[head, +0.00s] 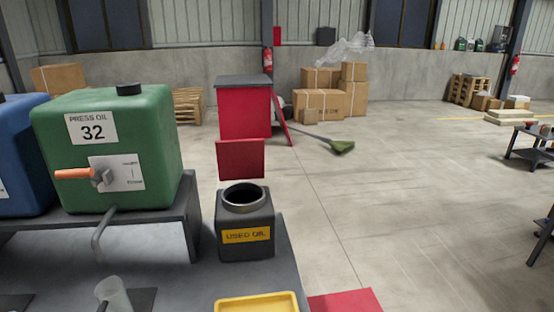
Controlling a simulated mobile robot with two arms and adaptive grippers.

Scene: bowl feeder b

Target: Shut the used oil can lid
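The used oil can (245,242) is a dark grey box with a yellow "USED OIL" label, standing upright on the grey bench. Its round mouth (246,195) is uncovered and looks dark inside. A flat red square panel (240,158) stands upright just behind the mouth. It looks like the can's lid in a raised position, but its hinge cannot be made out. Neither of my grippers is in view.
A green "PRESS OIL 32" tank (115,150) with an orange-handled tap (80,173) stands left of the can, beside a blue tank (25,165). A yellow tray (257,303) lies in front. A red cabinet (245,112) stands behind. Open floor lies right.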

